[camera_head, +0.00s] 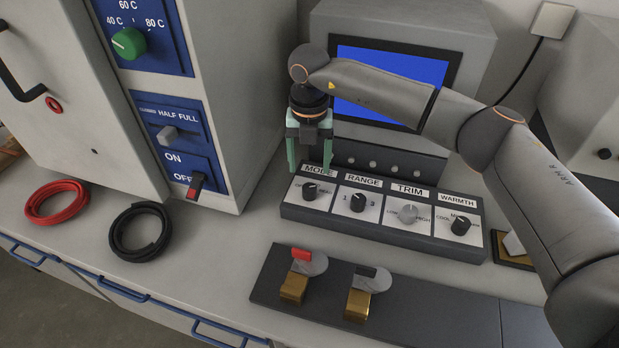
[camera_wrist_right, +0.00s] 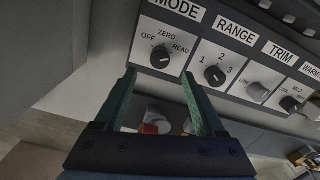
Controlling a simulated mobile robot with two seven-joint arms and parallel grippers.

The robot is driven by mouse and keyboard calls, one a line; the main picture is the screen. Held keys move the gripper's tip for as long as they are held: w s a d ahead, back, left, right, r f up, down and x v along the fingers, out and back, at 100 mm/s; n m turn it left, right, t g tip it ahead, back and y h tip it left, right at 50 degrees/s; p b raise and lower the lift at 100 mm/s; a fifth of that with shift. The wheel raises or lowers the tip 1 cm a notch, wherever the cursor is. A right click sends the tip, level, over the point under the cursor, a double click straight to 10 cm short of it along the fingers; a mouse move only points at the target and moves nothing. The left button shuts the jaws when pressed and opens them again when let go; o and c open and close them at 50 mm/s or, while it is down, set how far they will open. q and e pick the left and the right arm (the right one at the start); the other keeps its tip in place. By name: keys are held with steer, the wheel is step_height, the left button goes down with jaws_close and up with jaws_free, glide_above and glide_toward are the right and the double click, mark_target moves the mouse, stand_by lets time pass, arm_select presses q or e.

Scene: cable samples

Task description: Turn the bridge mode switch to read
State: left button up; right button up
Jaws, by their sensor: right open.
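The bridge's mode switch is a small black knob (camera_head: 309,190) at the left end of a grey control panel (camera_head: 380,222), under the label MODE. In the right wrist view the same knob (camera_wrist_right: 160,57) has OFF to its left, ZERO above and READ to its upper right; its pointer is too small to read surely. My right gripper (camera_head: 309,166) is open and empty, pointing down by the mode knob. In the right wrist view its green fingertips (camera_wrist_right: 158,76) lie to either side below the knob, apparently not touching it. My left gripper is not in view.
RANGE (camera_head: 357,201), TRIM (camera_head: 408,213) and WARMTH (camera_head: 460,225) knobs sit in a row to the right. A blue screen (camera_head: 385,70) stands behind. A clamp base (camera_head: 400,312) is in front. Red (camera_head: 56,202) and black (camera_head: 140,229) cable coils lie left, beside a large cabinet (camera_head: 235,110).

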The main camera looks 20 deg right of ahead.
mark_target(309, 187)
step_height(309, 187, up, 5)
stand_by(0.7)
